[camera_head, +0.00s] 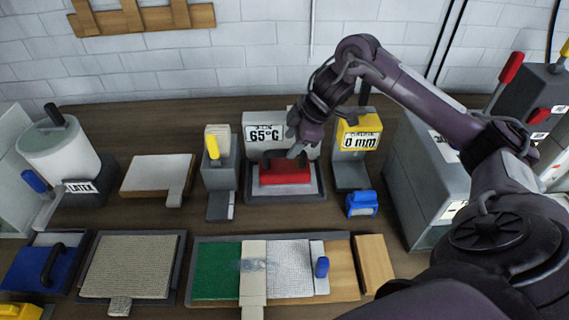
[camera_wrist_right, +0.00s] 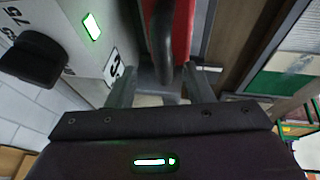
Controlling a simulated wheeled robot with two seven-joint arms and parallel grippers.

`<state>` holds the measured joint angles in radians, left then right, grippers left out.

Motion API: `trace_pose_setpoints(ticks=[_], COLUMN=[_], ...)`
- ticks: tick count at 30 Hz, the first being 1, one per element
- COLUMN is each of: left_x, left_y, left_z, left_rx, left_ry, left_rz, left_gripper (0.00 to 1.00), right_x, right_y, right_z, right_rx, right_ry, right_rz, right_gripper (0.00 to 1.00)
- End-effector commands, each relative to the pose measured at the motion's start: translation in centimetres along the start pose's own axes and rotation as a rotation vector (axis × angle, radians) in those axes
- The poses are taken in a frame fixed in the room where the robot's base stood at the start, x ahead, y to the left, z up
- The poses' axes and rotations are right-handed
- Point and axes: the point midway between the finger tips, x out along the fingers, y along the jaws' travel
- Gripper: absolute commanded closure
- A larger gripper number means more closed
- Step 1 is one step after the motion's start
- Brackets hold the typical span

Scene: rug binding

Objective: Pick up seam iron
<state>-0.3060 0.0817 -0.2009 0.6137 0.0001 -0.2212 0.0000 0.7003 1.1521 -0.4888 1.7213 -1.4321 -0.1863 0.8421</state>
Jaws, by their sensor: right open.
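The seam iron (camera_head: 285,177) is a red block with a dark handle, resting on a grey stand in front of the 65°C box. My right gripper (camera_head: 285,157) is right above it, open, pointing down at the handle. In the right wrist view the dark handle (camera_wrist_right: 160,40) runs between the two open fingers (camera_wrist_right: 162,88), and the red body (camera_wrist_right: 182,30) shows beside it. I cannot tell whether the fingers touch the handle. My left gripper is not in view.
The 65°C box (camera_head: 263,132) stands close behind the iron. A yellow 0 mm gauge (camera_head: 358,138) and a blue-topped block (camera_head: 362,204) are to its right. A large grey box (camera_head: 425,190) stands farther right. The rug work board (camera_head: 342,283) lies in front.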

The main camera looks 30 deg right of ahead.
Motion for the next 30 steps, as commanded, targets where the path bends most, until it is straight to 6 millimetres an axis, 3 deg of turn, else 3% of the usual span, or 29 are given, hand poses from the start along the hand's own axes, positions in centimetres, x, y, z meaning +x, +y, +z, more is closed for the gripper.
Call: trace_pose_setpoints(ticks=[12, 20, 30], left_x=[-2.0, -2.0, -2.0], left_y=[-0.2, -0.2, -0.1], left_z=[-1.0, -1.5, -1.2], left_rx=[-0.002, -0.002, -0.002], left_ry=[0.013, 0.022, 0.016], left_rz=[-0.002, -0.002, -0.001], left_gripper=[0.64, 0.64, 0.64], right_x=[5.2, 5.7, 5.6], right_y=[-0.4, -0.3, -0.3], right_z=[-0.1, 0.0, 0.0], right_rx=[0.001, 0.000, 0.000], right_ry=[-0.001, -0.001, -0.001], right_rz=[-0.001, 0.002, 0.002], right_gripper=[0.53, 0.53, 0.95])
